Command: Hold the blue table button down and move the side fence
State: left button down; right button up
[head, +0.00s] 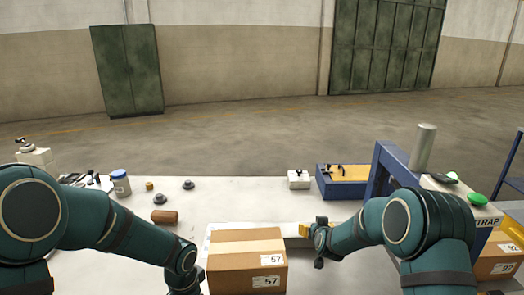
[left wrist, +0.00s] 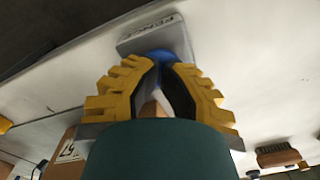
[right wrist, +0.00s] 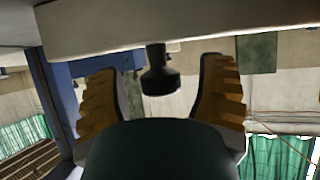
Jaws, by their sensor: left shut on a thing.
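In the left wrist view, the blue table button (left wrist: 158,56) sits on a grey block with lettering like "FENCE" (left wrist: 150,35). My left gripper (left wrist: 157,64) has its yellow fingertips closed together at the button; how far it is pressed is not clear. In the head view, the left gripper and button are hidden or out of frame. The side fence looks to be the pale bar (head: 288,229) behind the carton. It seems to fill the top of the right wrist view (right wrist: 200,25). A dark knob (right wrist: 159,72) hangs from it between the spread fingers of my right gripper (right wrist: 163,85).
A carton marked 57 (head: 232,262) stands on the white table (head: 235,195) between my arms. A blue strapping frame (head: 379,170) stands at right.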

jog(key=v, duration=0.6)
dwell(0.8)
notch_tip(320, 180, up, 8)
dwell(1.0)
jog(key=shift+r, duration=0.1)
pick_arm(q)
jog(key=shift+r+p, duration=2.6)
jog(key=shift+r, duration=0.95)
pick_arm(e)
notch_tip(320, 180, up, 5)
jog(key=shift+f, duration=0.1)
pick_arm(q)
jog(key=shift+s+f, duration=0.1)
